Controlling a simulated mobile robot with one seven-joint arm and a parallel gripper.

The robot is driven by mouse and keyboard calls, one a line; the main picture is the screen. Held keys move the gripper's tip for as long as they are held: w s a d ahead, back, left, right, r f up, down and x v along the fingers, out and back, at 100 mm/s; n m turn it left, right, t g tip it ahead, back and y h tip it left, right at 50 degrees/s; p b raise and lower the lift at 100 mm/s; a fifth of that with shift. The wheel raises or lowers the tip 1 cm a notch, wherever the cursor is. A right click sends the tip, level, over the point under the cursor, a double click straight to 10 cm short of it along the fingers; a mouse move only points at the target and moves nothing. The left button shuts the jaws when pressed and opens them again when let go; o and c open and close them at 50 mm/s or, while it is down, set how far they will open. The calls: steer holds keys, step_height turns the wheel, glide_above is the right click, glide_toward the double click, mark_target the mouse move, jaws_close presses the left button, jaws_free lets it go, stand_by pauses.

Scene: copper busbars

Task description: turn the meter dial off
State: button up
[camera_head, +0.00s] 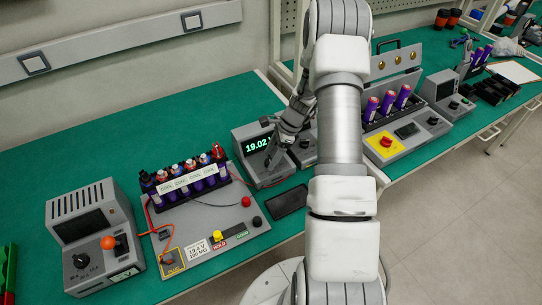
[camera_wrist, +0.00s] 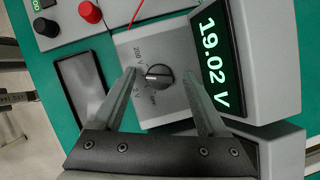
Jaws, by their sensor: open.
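The meter (camera_head: 262,152) is a grey box on the green bench, with a lit green display reading 19.02 V. In the wrist view the display (camera_wrist: 216,58) is at the right and the black round dial (camera_wrist: 158,76) is near the middle, with small markings around it. I cannot read all the markings or be sure which one the dial points to. My gripper (camera_wrist: 165,85) is open, its two fingers on either side of the dial and apart from it. In the head view my gripper (camera_head: 276,150) is in front of the meter and partly hides its face.
Left of the meter is a test board with a battery pack (camera_head: 190,178), wires, and red and black knobs. A dark flat device (camera_head: 290,201) lies in front of the meter. Bare green bench is behind.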

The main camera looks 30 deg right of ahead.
steer(key=shift+a+f, duration=0.1)
steer(key=shift+f, duration=0.05)
steer(key=shift+c, duration=0.3)
jaws_close()
